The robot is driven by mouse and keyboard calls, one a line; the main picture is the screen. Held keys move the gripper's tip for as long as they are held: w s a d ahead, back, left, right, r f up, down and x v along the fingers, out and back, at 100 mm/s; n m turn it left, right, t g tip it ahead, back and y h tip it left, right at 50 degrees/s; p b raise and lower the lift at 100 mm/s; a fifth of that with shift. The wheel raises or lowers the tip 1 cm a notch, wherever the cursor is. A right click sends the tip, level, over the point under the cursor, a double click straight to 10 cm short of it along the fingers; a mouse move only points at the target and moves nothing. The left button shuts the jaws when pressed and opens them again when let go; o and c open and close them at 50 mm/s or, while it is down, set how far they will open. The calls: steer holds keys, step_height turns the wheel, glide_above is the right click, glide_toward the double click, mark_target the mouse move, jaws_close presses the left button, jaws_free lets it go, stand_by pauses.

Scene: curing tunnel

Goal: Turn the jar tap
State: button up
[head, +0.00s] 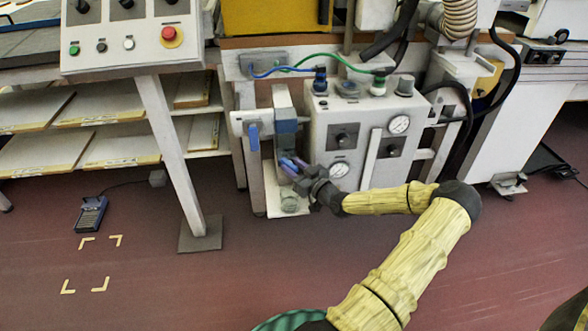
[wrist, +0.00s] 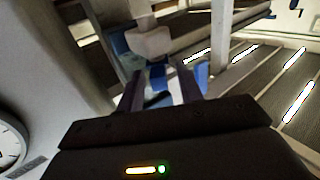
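My gripper (head: 291,165) is at the front of the grey unit's left side, just below a blue collar (head: 286,126) under a grey block. In the wrist view my two dark fingers (wrist: 158,92) stand apart, with a gap between them. Blue and pale parts (wrist: 157,74) show in and beyond this gap; I cannot tell whether the fingers touch them. The lower end of a clear jar (head: 289,201) shows below my gripper; my gripper hides the part above it. I cannot make out the jar's tap clearly. A blue lever (head: 253,136) hangs to the left, apart from my gripper.
The grey unit (head: 343,112) carries a round gauge (head: 399,124) and a lower gauge (head: 339,170) close to my gripper. A control panel (head: 130,38) stands on a leg at the left. A blue foot pedal (head: 91,214) lies on the floor. The front floor is mostly clear.

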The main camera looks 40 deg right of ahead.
steer(key=shift+w, duration=0.1)
jaws_close()
steer(key=shift+d+n+y+b, duration=0.15)
steer(key=shift+n+y+b, duration=0.35)
steer(key=shift+y+b, duration=0.45)
steer(key=shift+d+n+y+b, duration=0.1)
steer(key=shift+n+y+b, duration=0.15)
steer(key=shift+n+b, duration=0.15)
steer(key=shift+d+r+n+g+y, duration=0.1)
steer(key=shift+n+g+y, duration=0.25)
steer(key=shift+y, duration=0.45)
jaws_free()
